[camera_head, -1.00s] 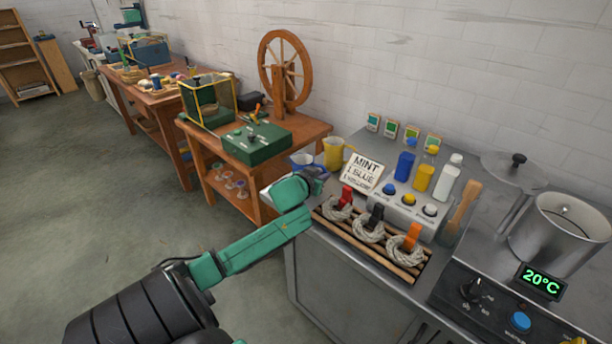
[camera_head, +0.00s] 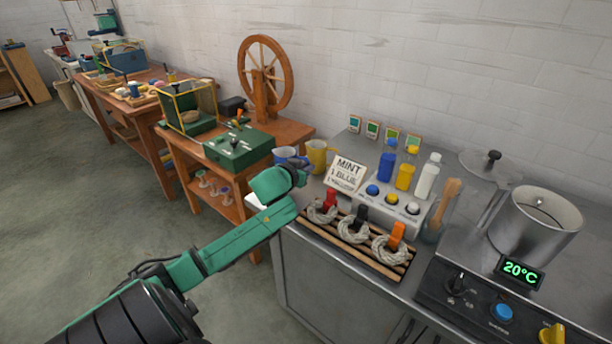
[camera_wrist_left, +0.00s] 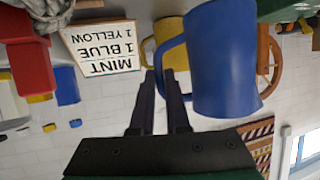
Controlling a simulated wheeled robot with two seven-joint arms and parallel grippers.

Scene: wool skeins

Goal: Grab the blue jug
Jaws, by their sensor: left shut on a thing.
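The blue jug (camera_head: 284,154) stands at the left end of the steel counter, partly behind my left gripper (camera_head: 303,169) in the head view. In the left wrist view, which is upside down, the blue jug (camera_wrist_left: 226,60) fills the upper middle. Its handle (camera_wrist_left: 168,47) lies at the fingertips of my left gripper (camera_wrist_left: 166,78), which is shut on it. My right gripper is in neither view now.
A yellow jug (camera_head: 317,156) stands close beside the blue one. A sign (camera_head: 345,174) reading mint, 1 blue, 1 yellow is to the right. A rack (camera_head: 352,245) with wool skeins is in front. A steel pot (camera_head: 535,228) stands far right.

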